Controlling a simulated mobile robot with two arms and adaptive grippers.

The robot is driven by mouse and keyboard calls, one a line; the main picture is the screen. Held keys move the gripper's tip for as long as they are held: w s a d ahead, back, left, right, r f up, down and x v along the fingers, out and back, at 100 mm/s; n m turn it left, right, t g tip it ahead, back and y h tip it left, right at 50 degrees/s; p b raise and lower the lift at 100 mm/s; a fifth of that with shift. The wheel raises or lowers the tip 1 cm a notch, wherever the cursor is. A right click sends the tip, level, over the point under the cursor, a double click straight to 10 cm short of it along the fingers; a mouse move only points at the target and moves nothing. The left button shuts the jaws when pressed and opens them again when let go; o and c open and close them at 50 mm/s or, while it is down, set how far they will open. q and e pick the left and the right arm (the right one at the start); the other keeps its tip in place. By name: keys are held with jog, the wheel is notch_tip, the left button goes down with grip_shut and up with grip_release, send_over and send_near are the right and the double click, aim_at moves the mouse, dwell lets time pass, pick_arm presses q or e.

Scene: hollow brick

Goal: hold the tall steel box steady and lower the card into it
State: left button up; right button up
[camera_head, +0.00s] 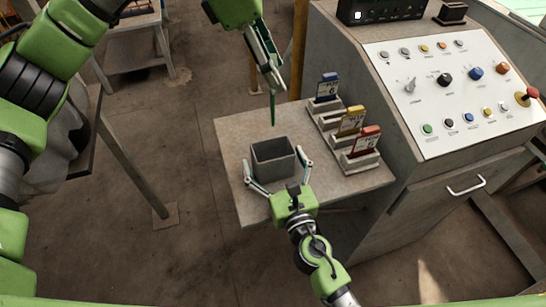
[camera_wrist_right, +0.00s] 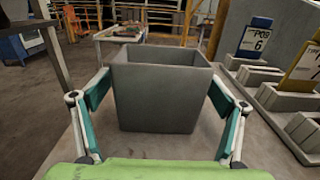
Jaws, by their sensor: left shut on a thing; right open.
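The steel box (camera_head: 274,161), grey and open-topped, stands upright on the small table. It fills the middle of the right wrist view (camera_wrist_right: 158,98), and its inside bottom is hidden there. My right gripper (camera_head: 279,176) is open at the box's near side, with one finger towards each side. In the right wrist view its green pads flank the box; contact is unclear. My left gripper (camera_head: 270,82) is shut on the card (camera_head: 272,108), a thin dark green strip seen nearly edge-on. The card hangs upright above the table, higher than the box and apart from it.
Right of the box, grey stepped holders carry a blue card (camera_head: 327,86), a yellow card (camera_head: 352,121) and a red card (camera_head: 366,142). The control console (camera_head: 440,80) stands close behind them. The table's (camera_head: 236,135) left strip is clear.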

jog(key=shift+w+a, duration=0.1)
jog(key=shift+w, duration=0.2)
jog(key=c, duration=1.5)
pick_arm(q)
notch_tip(320, 180, down, 6)
jog(key=n+t+y, duration=0.1)
jog(key=n+y, duration=0.1)
jog(key=n, duration=0.5)
jog(key=n+t+y, duration=0.1)
jog(key=n+y, duration=0.1)
jog(key=n, duration=0.5)
jog(key=n+t+y, duration=0.1)
jog(key=n+t, duration=0.1)
jog(key=n, duration=0.4)
jog(key=shift+f+n+y, duration=0.15)
jog(key=shift+n+y, duration=0.25)
jog(key=shift+f, duration=1.9)
